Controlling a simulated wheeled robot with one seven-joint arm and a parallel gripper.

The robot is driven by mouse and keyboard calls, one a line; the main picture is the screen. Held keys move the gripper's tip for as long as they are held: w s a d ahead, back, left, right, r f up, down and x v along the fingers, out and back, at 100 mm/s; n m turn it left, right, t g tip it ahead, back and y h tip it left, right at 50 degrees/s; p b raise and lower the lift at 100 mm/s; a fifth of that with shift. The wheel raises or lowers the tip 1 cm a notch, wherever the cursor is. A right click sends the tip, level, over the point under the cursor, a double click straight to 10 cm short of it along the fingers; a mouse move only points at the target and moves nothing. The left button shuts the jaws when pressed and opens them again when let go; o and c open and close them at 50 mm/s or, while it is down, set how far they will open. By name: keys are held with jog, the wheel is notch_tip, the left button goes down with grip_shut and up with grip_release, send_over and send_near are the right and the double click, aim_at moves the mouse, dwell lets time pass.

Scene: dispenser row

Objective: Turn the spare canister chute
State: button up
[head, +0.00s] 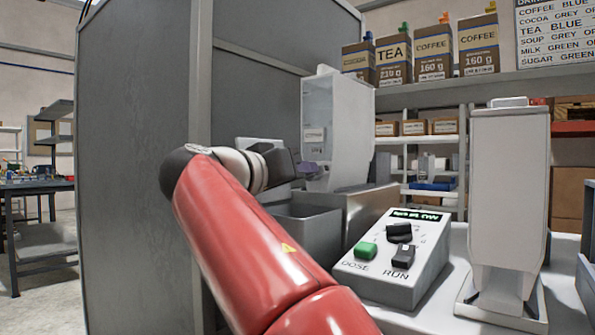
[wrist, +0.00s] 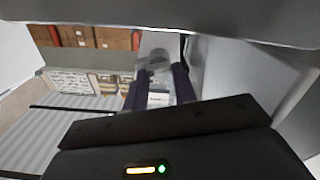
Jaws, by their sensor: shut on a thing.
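A tall white canister (head: 338,130) with a clear front and a small label stands at the middle of the head view, beside the grey cabinet panel. My gripper (head: 309,168) is at its lower front, where the chute would be; the dark fingers hide most of that part. In the wrist view my gripper (wrist: 159,88) has its two dark fingers on either side of a greyish part, the chute (wrist: 157,62), with a white label behind. It is shut on it. The chute's angle cannot be read. A second white canister (head: 508,180) with a tapered lower end stands at right.
A control box (head: 392,262) with a green button, a dark knob and a dark RUN switch sits on the white counter. A grey metal bin (head: 310,228) lies below my gripper. Labelled boxes (head: 434,52) line the upper shelf. The tall grey panel (head: 140,150) stands close at left.

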jog(key=shift+n, duration=0.6)
jog(key=o, duration=1)
jog(key=shift+s+a, duration=0.1)
jog(key=shift+a, duration=0.05)
jog(key=v, duration=0.7)
jog(key=shift+s+a+b, duration=0.2)
jog(key=shift+s+b, duration=0.05)
jog(key=shift+b, duration=0.05)
